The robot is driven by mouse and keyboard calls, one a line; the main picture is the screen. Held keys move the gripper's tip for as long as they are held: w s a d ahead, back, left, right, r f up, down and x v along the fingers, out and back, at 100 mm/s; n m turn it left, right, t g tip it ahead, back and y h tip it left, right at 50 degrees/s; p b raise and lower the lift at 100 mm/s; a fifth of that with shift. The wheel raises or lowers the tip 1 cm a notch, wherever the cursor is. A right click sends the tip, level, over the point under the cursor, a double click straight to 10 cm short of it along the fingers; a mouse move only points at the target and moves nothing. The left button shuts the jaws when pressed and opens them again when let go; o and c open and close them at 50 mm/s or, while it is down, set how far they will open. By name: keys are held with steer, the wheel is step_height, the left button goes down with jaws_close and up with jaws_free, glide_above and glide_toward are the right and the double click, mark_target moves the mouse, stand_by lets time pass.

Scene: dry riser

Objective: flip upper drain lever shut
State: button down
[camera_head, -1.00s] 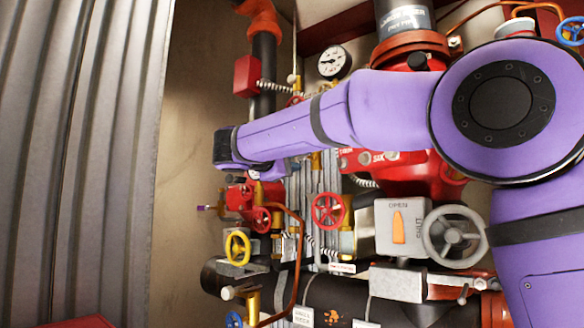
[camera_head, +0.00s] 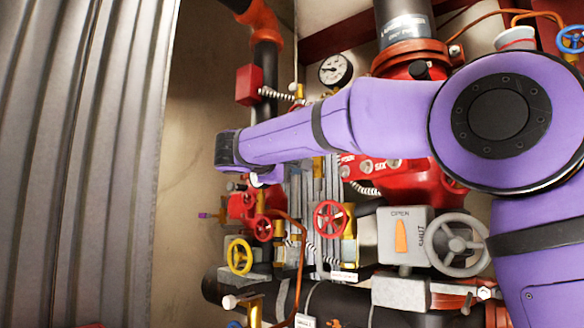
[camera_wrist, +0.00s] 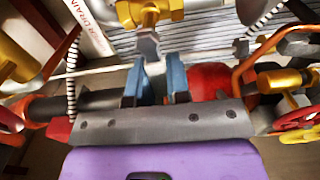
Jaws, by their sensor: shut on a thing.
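In the wrist view my gripper (camera_wrist: 158,76) shows two blue fingers with a narrow space between them. A brass valve body (camera_wrist: 150,10) is at the top, with a grey lever-like piece (camera_wrist: 148,45) on its lower side, right at the fingertips. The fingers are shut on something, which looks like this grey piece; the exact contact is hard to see. In the head view my purple arm reaches left across the pipework, and its end covers the fingers and the lever there.
A white label reading DRAIN (camera_wrist: 88,27) is at the wrist view's upper left. In the head view a yellow handwheel (camera_head: 239,256), red handwheel (camera_head: 331,219) and grey handwheel (camera_head: 457,243) sit below the arm. A gauge (camera_head: 335,70) is above it. Corrugated metal (camera_head: 80,160) stands left.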

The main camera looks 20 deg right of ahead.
steer(key=c, duration=1.1)
jaws_free()
steer(key=v, duration=1)
steer(key=shift+s+a, duration=0.25)
steer(key=shift+a, duration=0.1)
